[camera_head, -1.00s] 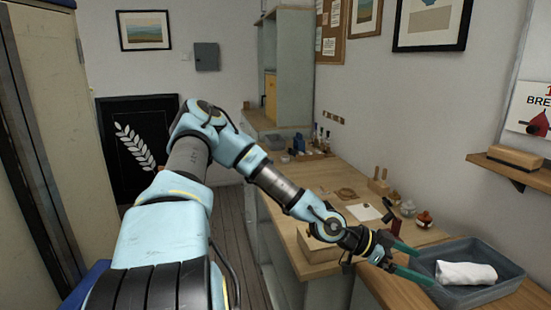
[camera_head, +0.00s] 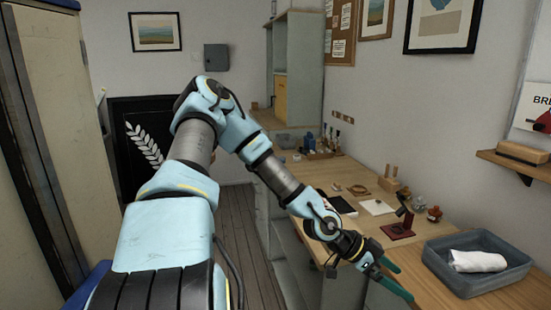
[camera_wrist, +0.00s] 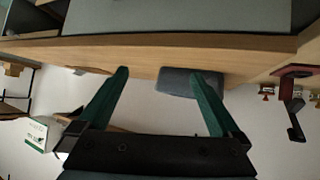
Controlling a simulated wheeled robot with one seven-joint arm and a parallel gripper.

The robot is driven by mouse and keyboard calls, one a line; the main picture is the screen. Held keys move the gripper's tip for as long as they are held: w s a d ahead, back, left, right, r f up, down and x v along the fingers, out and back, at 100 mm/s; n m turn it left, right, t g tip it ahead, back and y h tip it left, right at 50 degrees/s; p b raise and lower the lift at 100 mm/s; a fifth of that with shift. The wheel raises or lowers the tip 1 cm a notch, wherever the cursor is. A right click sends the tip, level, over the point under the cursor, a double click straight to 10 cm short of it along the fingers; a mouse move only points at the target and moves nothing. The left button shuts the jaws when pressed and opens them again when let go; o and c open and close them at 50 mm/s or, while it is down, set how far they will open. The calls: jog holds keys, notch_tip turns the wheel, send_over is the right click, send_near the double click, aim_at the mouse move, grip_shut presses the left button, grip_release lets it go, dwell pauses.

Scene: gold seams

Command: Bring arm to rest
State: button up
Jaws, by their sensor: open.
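My arm reaches from the lower left across the head view, bent at a raised elbow, with its forearm sloping down to the right. My gripper (camera_head: 398,279) has green fingers. It is open and empty, at the front edge of the wooden counter (camera_head: 440,251), left of the grey tray. In the wrist view the two fingers (camera_wrist: 162,95) stand wide apart with nothing between them.
The grey tray (camera_head: 432,262) holds a rolled white cloth (camera_head: 478,261). A dark red stand (camera_head: 398,230) is behind my gripper, with small jars (camera_head: 435,213) beyond. A wooden shelf (camera_head: 520,160) juts from the right wall. The floor (camera_head: 238,220) left of the counter is clear.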

jog(key=w+a+n+t+y, duration=0.15)
jog(key=a+n+y, duration=0.25)
jog(key=a, duration=0.7)
jog(key=w+a+n+t+y, duration=0.1)
jog(key=w+a+n+y, duration=0.25)
jog(key=a, duration=0.65)
jog(key=s+a+r+n+t+y, duration=0.1)
jog(key=s+a+r+n+y, duration=0.2)
jog(key=a+r+n, duration=0.7)
jog(key=a+r, duration=0.3)
jog(key=a, duration=0.1)
jog(key=shift+r, duration=0.35)
